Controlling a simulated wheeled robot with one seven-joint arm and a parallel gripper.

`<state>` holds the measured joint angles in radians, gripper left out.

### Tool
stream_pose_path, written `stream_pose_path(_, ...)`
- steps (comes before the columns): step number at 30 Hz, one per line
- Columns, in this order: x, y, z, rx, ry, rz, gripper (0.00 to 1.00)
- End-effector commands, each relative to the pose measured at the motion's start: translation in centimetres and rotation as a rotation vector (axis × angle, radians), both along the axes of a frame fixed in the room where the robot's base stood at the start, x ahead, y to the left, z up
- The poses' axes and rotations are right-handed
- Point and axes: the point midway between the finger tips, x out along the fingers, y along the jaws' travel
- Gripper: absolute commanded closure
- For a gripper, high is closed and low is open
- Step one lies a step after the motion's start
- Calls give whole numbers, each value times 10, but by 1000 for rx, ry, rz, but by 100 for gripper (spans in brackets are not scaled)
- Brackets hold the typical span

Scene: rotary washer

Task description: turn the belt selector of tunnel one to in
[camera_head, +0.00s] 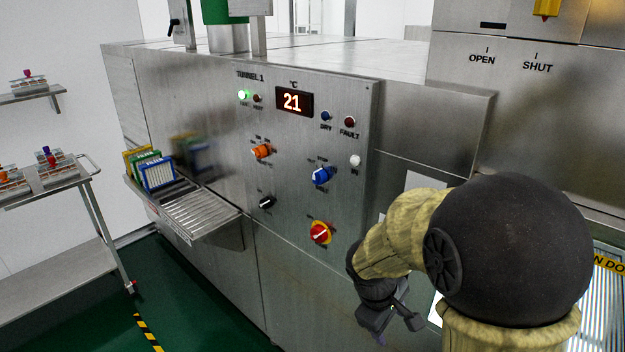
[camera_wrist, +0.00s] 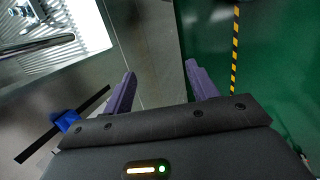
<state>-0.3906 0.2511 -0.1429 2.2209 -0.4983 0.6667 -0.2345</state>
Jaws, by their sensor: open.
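The TUNNEL 1 panel (camera_head: 285,120) is on the steel machine front in the head view. It carries an orange knob (camera_head: 261,151), a blue knob (camera_head: 321,175), a small black knob (camera_head: 267,202) and a red knob on a yellow plate (camera_head: 320,233). Their labels are too small to read, so I cannot tell which is the belt selector or where it points. My gripper (camera_head: 397,327) is low, right of and below the panel, apart from every knob. In the wrist view its two fingers (camera_wrist: 160,73) are spread with nothing between them.
A roller shelf (camera_head: 200,212) with several coloured frames (camera_head: 156,174) juts out left of the panel. A trolley (camera_head: 90,205) stands at the far left. The display (camera_head: 293,101) reads 21. Green floor (camera_head: 195,300) is free in front of the machine.

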Motion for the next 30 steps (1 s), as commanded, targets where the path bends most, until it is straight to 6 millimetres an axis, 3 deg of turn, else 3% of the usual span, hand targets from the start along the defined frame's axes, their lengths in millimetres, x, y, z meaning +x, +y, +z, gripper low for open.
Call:
stream_pose_path(8, 91, 66, 41, -540, 47, 583, 42)
stream_pose_path(13, 134, 144, 88, -936, 4, 847, 42)
stream_pose_path(18, 147, 232, 138, -1290, -82, 988, 42)
stream_pose_path(21, 144, 263, 155, -1405, -120, 1014, 42)
stream_pose_path(24, 142, 274, 162, -1446, -135, 1020, 42)
stream_pose_path(30, 142, 274, 162, -1445, -135, 1022, 42)
